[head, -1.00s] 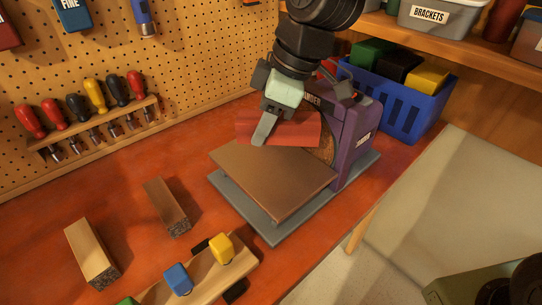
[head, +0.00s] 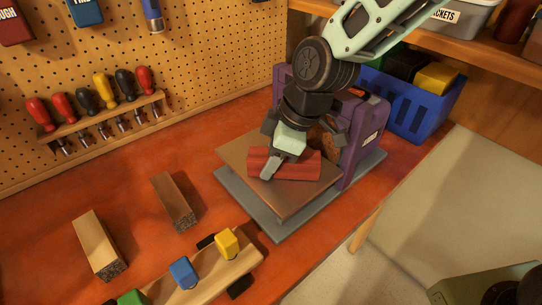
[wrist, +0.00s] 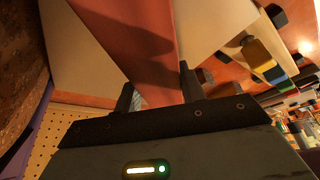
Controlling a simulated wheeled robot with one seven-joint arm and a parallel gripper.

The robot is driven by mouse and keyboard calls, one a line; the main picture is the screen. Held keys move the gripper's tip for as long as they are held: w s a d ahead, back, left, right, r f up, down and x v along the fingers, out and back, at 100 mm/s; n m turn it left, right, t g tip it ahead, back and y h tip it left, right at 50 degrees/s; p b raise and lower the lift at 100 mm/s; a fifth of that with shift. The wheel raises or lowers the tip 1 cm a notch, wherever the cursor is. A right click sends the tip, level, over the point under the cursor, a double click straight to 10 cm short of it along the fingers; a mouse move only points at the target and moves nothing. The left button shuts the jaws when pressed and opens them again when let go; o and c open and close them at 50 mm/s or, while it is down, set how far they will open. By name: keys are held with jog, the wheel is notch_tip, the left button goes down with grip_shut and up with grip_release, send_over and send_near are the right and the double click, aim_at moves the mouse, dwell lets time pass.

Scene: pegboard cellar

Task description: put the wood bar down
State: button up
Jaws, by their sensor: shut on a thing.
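My gripper (head: 277,166) is shut on a red wood bar (head: 303,166), with one finger across its near side. The bar lies level over the brown work table (head: 290,203) of the purple sander (head: 362,145), near the round sanding disc (head: 322,138). It is very close to the table top; I cannot tell whether it touches. In the wrist view the red bar (wrist: 135,38) runs up and away between the two fingers (wrist: 157,92). The bar's far side is partly hidden by my gripper in the head view.
Two plain wood blocks with dark ends, one (head: 175,201) nearer the sander and one (head: 98,243) further left, lie on the red bench. A wooden strip (head: 215,272) with coloured blocks is in front. A blue crate (head: 415,105) stands behind the sander.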

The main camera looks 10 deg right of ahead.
jog(key=o, duration=1.1)
jog(key=shift+f, duration=0.1)
jog(key=w+p+v, duration=0.1)
jog(key=v, duration=1.1)
jog(key=s+d+f+m+h, duration=0.2)
jog(key=s+m, duration=0.2)
jog(key=s, duration=0.5)
jog(key=s+d+f+m+h, duration=0.1)
jog(key=s+d+f+m, duration=0.2)
jog(key=s, duration=0.6)
jog(key=shift+d+m+g+h, duration=0.3)
jog(key=shift+m+g+h, duration=0.1)
jog(key=shift+m, duration=0.2)
